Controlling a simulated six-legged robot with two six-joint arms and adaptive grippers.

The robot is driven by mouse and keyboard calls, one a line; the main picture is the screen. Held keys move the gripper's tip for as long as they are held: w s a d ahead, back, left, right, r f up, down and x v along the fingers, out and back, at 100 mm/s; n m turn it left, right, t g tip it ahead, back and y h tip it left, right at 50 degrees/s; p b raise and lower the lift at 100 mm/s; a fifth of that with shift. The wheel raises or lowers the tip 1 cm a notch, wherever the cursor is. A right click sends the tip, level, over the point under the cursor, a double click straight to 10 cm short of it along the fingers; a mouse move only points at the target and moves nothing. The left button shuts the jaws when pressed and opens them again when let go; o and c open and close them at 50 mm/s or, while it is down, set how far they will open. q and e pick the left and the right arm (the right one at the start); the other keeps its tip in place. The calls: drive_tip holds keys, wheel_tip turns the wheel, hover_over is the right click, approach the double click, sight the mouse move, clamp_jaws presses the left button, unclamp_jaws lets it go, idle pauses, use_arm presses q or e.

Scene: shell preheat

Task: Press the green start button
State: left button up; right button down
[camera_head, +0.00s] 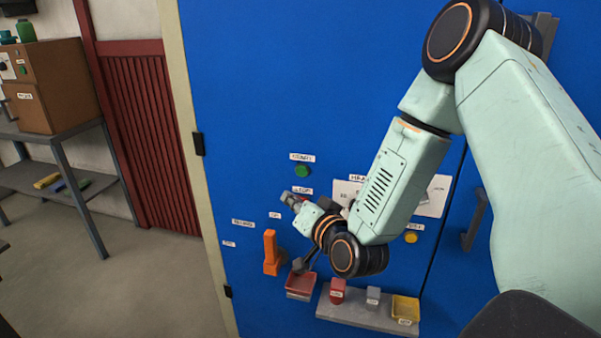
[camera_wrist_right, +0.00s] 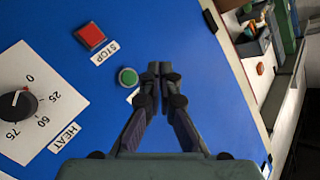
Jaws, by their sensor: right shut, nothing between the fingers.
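The green start button (camera_head: 301,171) is on the blue panel (camera_head: 260,110) in the head view, below a white label. It also shows in the right wrist view (camera_wrist_right: 127,77) as a round green cap in a grey ring. My right gripper (camera_head: 288,197) is just below and left of the button in the head view. In the right wrist view its fingertips (camera_wrist_right: 160,69) are together and empty, a little to the right of the button. A gap shows between them in the picture; the depth to the panel is hard to tell. My left gripper is not in view.
A square red STOP button (camera_wrist_right: 90,36) and a HEAT dial (camera_wrist_right: 17,105) are near the green button. An orange handle (camera_head: 270,252), a red tray (camera_head: 300,284) and a grey shelf with a yellow bin (camera_head: 405,309) are lower on the panel.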

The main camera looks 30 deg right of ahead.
sight(302, 171)
drive_tip(key=w+d+p, duration=0.1)
drive_tip(key=w+d, duration=0.5)
idle(0.7)
drive_tip(key=shift+a, duration=0.1)
drive_tip(key=shift+d, duration=0.2)
drive_tip(key=shift+a, duration=0.15)
idle(0.4)
drive_tip(key=shift+w+d, duration=0.1)
drive_tip(key=shift+d, duration=0.1)
idle(0.3)
drive_tip(key=shift+w+d, duration=0.15)
drive_tip(key=shift+d, duration=0.05)
